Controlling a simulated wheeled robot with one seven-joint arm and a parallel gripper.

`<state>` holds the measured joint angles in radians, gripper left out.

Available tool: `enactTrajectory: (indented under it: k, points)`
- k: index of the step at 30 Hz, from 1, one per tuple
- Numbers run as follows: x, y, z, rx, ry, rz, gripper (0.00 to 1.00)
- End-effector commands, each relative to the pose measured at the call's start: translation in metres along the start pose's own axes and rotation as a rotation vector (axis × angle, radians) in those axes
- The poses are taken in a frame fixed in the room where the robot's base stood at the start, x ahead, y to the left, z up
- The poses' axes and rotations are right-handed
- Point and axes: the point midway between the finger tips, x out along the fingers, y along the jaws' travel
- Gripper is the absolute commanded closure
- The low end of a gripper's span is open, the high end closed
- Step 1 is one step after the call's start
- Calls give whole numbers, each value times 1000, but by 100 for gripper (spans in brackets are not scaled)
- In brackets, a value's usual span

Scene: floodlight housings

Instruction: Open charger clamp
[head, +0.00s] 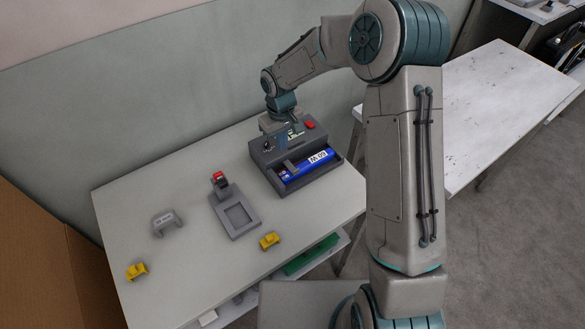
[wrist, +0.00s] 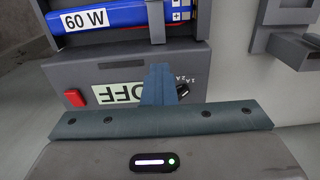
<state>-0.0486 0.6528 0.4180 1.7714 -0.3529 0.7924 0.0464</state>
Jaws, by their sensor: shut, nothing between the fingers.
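The charger (head: 268,158) is a dark grey box on the table, with a blue battery (head: 308,168) lying in its front bay. In the wrist view the battery (wrist: 105,17) is marked "60 W" and a grey clamp bar (wrist: 156,20) crosses it. A red button (wrist: 75,98) and an "OFF" label (wrist: 119,93) sit on the charger's top. My gripper (wrist: 160,72) is shut and empty, above the charger top beside a small dark lever or knob (wrist: 183,90). I cannot tell whether the fingers touch it.
A grey fixture with a red part (head: 237,212) stands mid-table. A grey bracket (head: 167,222) and two yellow pieces, one at the left (head: 136,271) and one near the front edge (head: 269,240), lie apart. A second white table (head: 500,110) is at the right.

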Motion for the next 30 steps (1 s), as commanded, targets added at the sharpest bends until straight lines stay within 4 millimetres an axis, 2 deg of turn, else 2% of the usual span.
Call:
enactTrajectory:
  k: [2,5,6,19,30]
  points:
    - [0,0,0,0,0,0,100]
    - [0,0,0,0,0,0,77]
    - [0,0,0,0,0,0,73]
    - [-3,0,0,0,1,0,73]
    - [-32,0,0,0,2,0,73]
